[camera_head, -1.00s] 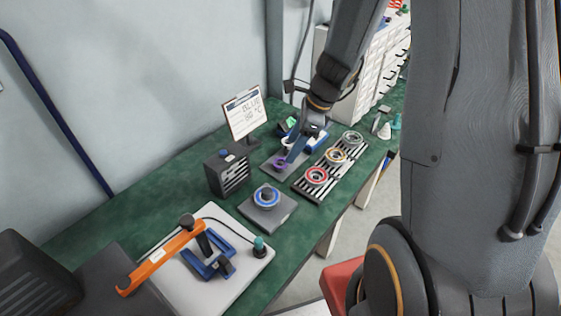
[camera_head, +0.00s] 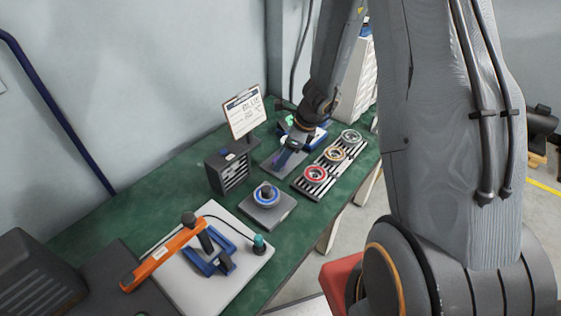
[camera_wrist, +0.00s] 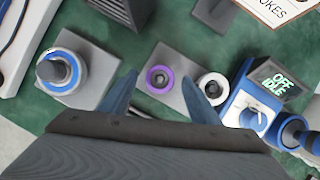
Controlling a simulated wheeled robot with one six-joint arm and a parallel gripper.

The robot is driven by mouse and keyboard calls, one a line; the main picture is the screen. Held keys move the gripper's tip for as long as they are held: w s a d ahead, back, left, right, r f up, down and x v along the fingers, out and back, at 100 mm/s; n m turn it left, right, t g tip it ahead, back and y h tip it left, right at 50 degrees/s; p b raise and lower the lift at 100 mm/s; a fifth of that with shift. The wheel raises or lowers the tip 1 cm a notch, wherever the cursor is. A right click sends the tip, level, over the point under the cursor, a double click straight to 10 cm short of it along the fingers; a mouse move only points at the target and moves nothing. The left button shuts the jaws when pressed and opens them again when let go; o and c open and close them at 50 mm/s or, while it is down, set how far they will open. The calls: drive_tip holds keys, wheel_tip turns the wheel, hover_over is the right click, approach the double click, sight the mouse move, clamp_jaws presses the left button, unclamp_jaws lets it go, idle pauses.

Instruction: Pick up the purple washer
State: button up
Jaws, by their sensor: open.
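My gripper (camera_wrist: 159,79) is open and empty, with one blue finger on each side of the washer in that view. In the head view, my gripper (camera_head: 282,162) is low over the grey plate and mostly hides the washer. I cannot tell the exact height of the fingertips above the plate.
A white ring (camera_wrist: 212,78) sits right of the washer, close to the right finger. A blue dial device (camera_wrist: 244,119) is farther right. A blue ring (camera_head: 259,196) rests on a grey block. A slotted rack (camera_head: 326,168) holds red, yellow and clear rings.

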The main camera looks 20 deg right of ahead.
drive_tip(key=c, duration=1.2)
drive_tip(key=shift+o, duration=0.2)
drive_tip(key=shift+r, duration=0.15)
